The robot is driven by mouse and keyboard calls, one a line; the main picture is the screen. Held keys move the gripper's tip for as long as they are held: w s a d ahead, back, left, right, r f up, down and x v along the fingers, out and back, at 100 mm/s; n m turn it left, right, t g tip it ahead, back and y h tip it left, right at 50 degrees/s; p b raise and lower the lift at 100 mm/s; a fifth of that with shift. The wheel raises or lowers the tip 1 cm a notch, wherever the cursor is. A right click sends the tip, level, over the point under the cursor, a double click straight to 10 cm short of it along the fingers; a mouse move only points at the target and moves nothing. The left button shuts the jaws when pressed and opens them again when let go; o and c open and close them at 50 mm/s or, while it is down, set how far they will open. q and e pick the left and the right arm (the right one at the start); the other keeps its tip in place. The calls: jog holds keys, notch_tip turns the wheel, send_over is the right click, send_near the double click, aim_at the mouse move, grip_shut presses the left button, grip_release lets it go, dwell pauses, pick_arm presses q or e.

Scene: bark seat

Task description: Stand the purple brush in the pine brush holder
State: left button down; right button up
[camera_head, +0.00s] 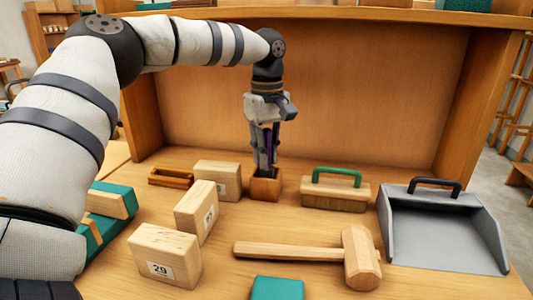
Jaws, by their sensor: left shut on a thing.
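My left gripper (267,164) points straight down and is shut on the purple brush (268,145). Only a narrow purple strip of the brush shows between the fingers; the rest is hidden. The small square pine brush holder (265,189) stands upright on the bench directly below. The fingertips are at its top opening, and the brush appears upright over or in it. I cannot tell how deep its lower end is, as the fingers and the holder's wall hide it. My right gripper is not in view.
Wooden blocks (165,258) and a small wooden tray (171,177) stand left of the holder. A green-handled brush (335,192) is close on its right, with a grey dustpan (437,226) beyond. A wooden mallet (361,258) lies in front. A wooden back panel (350,90) rises behind.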

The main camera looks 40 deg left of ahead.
aim_at(267, 129)
pick_arm(q)
jog(key=shift+f, duration=0.35)
dwell(0.3)
jog(key=c, duration=1.2)
grip_release()
jog(key=shift+o, duration=0.2)
jog(key=shift+r, duration=0.1)
jog(key=shift+r, duration=3.4)
